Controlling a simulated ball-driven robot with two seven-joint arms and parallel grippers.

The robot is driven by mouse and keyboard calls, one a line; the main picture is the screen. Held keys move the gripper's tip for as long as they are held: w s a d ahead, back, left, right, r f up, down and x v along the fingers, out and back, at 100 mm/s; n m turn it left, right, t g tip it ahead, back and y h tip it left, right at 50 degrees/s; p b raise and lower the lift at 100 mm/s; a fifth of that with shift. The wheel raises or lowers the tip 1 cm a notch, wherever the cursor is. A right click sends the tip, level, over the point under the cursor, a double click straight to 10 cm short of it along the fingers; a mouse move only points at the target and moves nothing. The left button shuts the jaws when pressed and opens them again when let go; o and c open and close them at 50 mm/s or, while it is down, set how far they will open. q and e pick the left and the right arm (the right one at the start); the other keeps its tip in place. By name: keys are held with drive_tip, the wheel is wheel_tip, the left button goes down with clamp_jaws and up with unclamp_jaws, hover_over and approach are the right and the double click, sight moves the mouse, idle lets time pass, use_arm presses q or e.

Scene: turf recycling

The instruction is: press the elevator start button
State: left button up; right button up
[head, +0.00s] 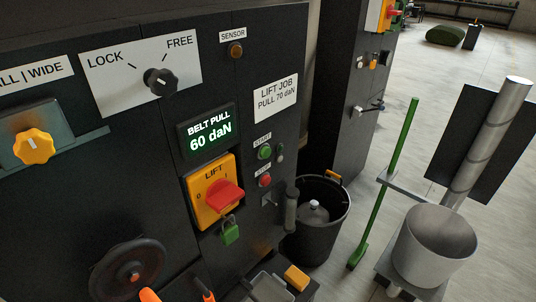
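The green start button (264,153) is on the black control cabinet, under a small START label, right of the belt pull display. A red stop button (265,181) sits just below it. The belt pull display (209,137) reads 60 daN, and the lift job card (275,98) reads PULL 70 daN. The yellow lift switch (211,190) has a red handle, with a green padlock (230,231) hanging below. I cannot make out either gripper in the head view, and nothing covers the start button.
A black selector knob (160,82) sits between LOCK and FREE, with a yellow knob (34,147) at left. A black handwheel (127,268) is low on the cabinet. A black bin (325,222), green-handled tool (391,170) and grey bucket (434,247) stand right. Open floor lies beyond.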

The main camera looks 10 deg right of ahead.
clamp_jaws()
idle(1.4)
